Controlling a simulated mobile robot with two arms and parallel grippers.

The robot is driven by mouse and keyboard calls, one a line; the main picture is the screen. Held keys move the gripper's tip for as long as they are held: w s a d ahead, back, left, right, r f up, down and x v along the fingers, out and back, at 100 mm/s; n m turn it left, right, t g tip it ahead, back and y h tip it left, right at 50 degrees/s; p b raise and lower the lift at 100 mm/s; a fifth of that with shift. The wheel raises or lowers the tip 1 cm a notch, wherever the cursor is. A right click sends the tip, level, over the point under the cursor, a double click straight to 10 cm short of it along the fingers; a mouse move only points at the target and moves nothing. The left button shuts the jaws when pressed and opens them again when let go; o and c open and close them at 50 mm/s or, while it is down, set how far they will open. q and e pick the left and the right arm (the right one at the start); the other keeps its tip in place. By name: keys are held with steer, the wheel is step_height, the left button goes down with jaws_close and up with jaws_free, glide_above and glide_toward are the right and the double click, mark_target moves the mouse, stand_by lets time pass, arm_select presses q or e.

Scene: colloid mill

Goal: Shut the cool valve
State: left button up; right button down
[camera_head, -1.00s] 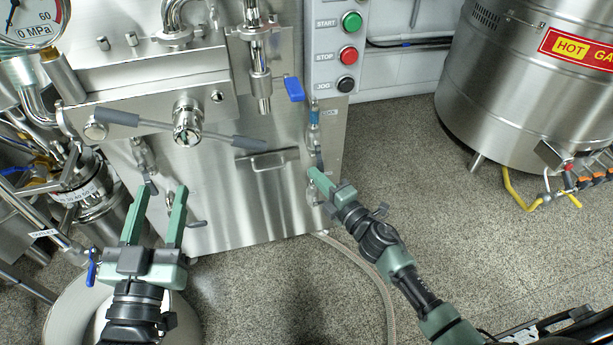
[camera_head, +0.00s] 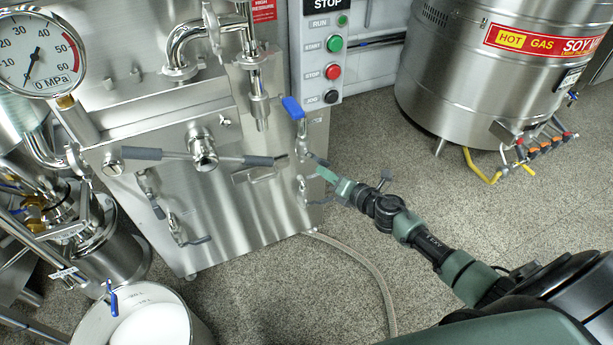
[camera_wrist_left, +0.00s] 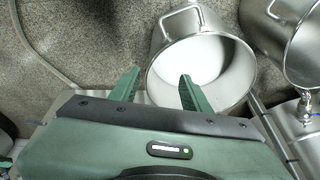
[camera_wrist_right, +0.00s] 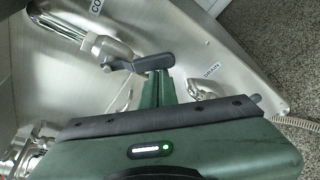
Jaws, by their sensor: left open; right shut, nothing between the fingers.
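My right gripper (camera_head: 322,172) is shut and empty. Its fingertips (camera_wrist_right: 158,74) are right at the lever's outer part; contact is hard to tell. My left gripper (camera_wrist_left: 157,82) is open and empty in the left wrist view, out of the head view.
The drain valve (camera_head: 304,188) is just below the cool valve; its label (camera_wrist_right: 211,70) shows in the right wrist view. A blue-handled valve (camera_head: 293,107) is above. A steel pot (camera_wrist_left: 240,82) is near my left gripper. Bare floor (camera_head: 370,205) lies right of the machine.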

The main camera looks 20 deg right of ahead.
arm_select(q)
steer(key=s+f+g+p, duration=0.1)
steer(key=s+f+p, duration=0.2)
steer(key=f, duration=1.9)
steer(key=shift+s+g+p, duration=0.3)
steer(key=shift+s+p, duration=0.05)
steer(key=shift+p, duration=2.2)
arm_select(e)
steer(key=shift+d+r+n+g+h, duration=0.15)
steer(key=shift+d+r+n+h, duration=0.6)
steer(key=shift+r+n, duration=0.4)
steer(key=shift+d+r+n+g+h, duration=0.15)
steer(key=shift+d+r+n+h, duration=0.4)
steer(key=shift+d+r+n, duration=0.4)
arm_select(q)
steer(key=shift+a, duration=0.1)
arm_select(e)
steer(key=shift+w+a+r, duration=0.1)
steer(key=shift+a, duration=0.05)
